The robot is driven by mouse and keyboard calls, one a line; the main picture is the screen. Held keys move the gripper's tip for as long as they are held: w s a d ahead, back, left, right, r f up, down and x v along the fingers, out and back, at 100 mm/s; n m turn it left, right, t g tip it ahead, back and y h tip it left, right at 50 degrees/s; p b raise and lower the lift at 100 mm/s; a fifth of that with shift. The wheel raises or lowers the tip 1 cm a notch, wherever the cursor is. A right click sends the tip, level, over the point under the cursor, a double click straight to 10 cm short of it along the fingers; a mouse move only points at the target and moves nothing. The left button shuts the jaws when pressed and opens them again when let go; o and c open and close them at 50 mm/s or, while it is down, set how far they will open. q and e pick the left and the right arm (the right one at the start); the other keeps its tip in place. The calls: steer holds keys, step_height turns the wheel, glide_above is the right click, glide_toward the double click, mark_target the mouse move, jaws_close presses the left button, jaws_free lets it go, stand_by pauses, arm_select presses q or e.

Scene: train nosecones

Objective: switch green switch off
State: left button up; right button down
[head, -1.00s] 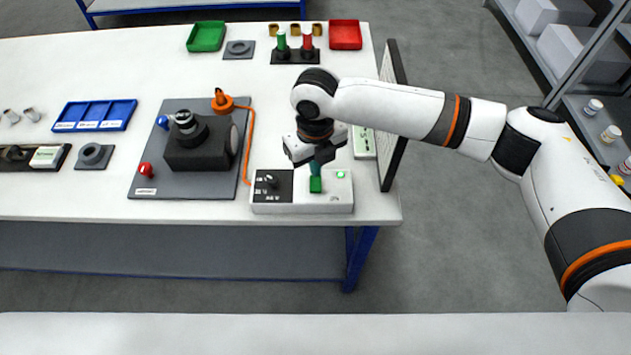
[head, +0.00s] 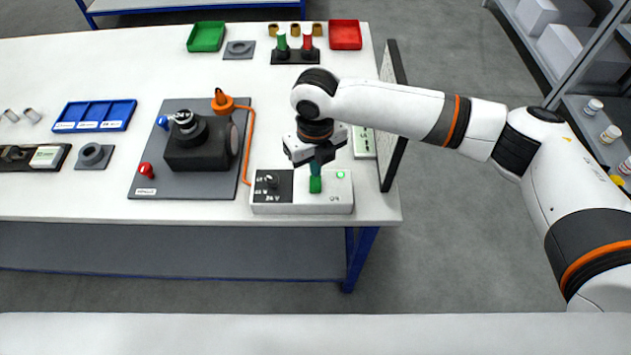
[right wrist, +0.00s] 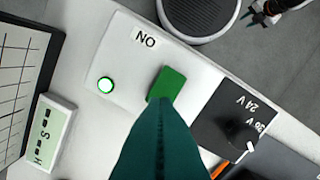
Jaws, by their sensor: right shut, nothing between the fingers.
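The green switch (head: 315,185) sits on a white control box (head: 335,205) near the front right of the table. In the right wrist view the switch (right wrist: 172,83) is a green block beside the word ON, and a round lamp (right wrist: 105,85) on the box glows green. My right gripper (head: 316,166) is shut and empty, pointing down at the switch. In the right wrist view its dark teal fingers (right wrist: 160,135) reach the switch's near end; I cannot tell whether they touch it. My left gripper is not in the head view.
A black dial panel (head: 272,186) marked 24 V is on the box's left side. An orange cable (head: 250,135) runs beside the box from a grey plate (head: 205,190) with a black device. A white meter (head: 363,142) and an upright board (head: 394,120) stand right and behind.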

steer(key=shift+f+b, duration=0.4)
steer(key=shift+f, duration=0.55)
stand_by(0.7)
step_height(320, 180, up, 7)
steer(key=p, duration=0.7)
steer(key=shift+r, duration=0.15)
stand_by(0.3)
